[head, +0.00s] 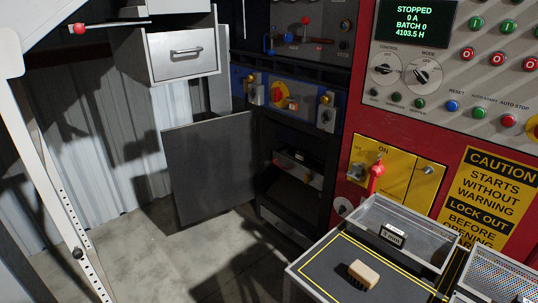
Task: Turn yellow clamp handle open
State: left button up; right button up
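No handle here is plainly the yellow clamp handle. A blue panel (309,109) on the dark cabinet carries a yellow-tipped fitting at its left (250,78) and another at its right (326,100). Both are too small for me to tell whether they are open or shut. On the red machine, a yellow panel (396,189) marked ON carries a red-knobbed lever (376,172) and a small metal latch (427,170). Neither of my grippers shows in the head view.
A dark bench (325,268) with yellow lines holds a clear-sided tray (402,232) and a wooden-backed brush (364,274). A perforated tray (500,275) is at lower right. A grey door (212,170) hangs open. Concrete floor (150,255) is clear at lower left.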

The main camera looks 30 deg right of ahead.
aim_at(308, 178)
jog(key=i+z, duration=0.5)
jog(key=i+j+z, duration=0.1)
jog(key=i+z, duration=0.35)
jog(key=i+j+z, duration=0.25)
jog(key=z, duration=0.25)
jog(key=j+z, duration=0.25)
jog(key=z, duration=0.15)
jog(key=j+z, duration=0.4)
jog(key=i+j+z, duration=0.1)
jog(key=z, duration=0.3)
jog(key=j+z, duration=0.6)
jog(key=z, duration=0.15)
jog(key=i+j+u, duration=0.1)
jog(key=j+u, duration=0.15)
jog(key=j, duration=0.15)
jog(key=i+j+u, duration=0.1)
jog(key=j+u, duration=0.15)
jog(key=j, duration=0.15)
